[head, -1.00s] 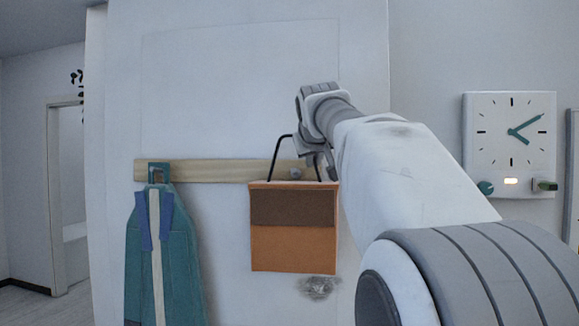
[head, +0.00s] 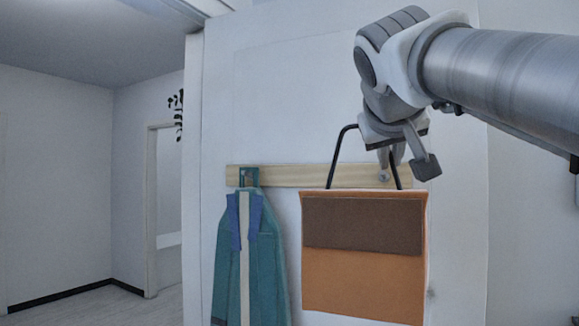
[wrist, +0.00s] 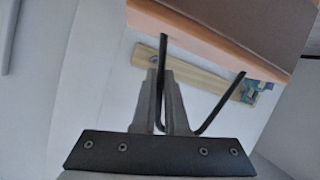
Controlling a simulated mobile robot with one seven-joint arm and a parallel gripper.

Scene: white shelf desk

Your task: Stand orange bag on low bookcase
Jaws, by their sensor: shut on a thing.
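The orange bag (head: 363,285) hangs upright, with a brown flap and a thin black handle (head: 336,150). It hangs out in front of the wooden wall rail (head: 290,176), apart from the wall. My gripper (head: 398,158) is above the bag's right part, shut on the handle. In the wrist view the gripper fingers (wrist: 163,85) close around the black handle, and the bag's orange edge (wrist: 185,32) shows beyond them. The low bookcase is not in view.
A teal garment (head: 250,265) with blue straps hangs from the rail left of the bag. A metal peg (head: 383,177) shows on the rail behind the handle. Open floor (head: 110,308) and a doorway (head: 165,210) lie to the left.

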